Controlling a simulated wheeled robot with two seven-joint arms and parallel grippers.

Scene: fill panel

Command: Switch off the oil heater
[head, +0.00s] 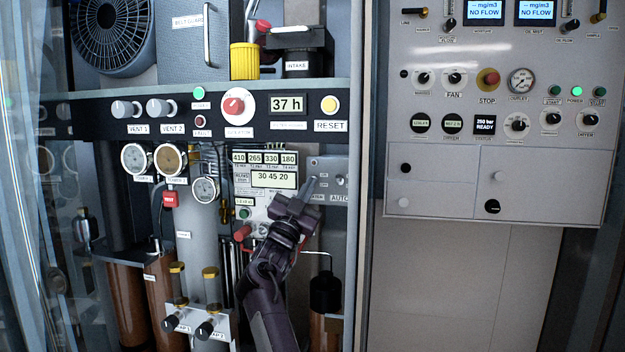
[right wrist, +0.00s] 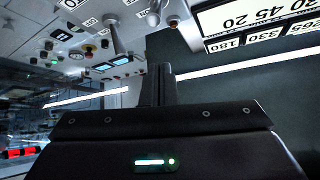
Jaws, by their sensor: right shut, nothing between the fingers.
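No label that I can read names the oil heater. My right gripper (head: 306,194) is shut and empty, in front of a grey switch plate (head: 318,166) to the right of the white display unit (head: 272,158). In the right wrist view its closed dark fingers (right wrist: 158,85) point toward the panel. A grey lever (right wrist: 115,36) stands out from the plate there, left of the fingertips and apart from them in the picture. Small knobs show beside it. The gripper partly hides the plate's lower part in the head view. My left gripper is not in view.
A red rotary switch (head: 238,104), a yellow reset button (head: 329,104) and gauges sit on the left cabinet. A light control panel (head: 500,160) with a red stop button (head: 488,79) hangs at the right. Clear bare wall lies below it.

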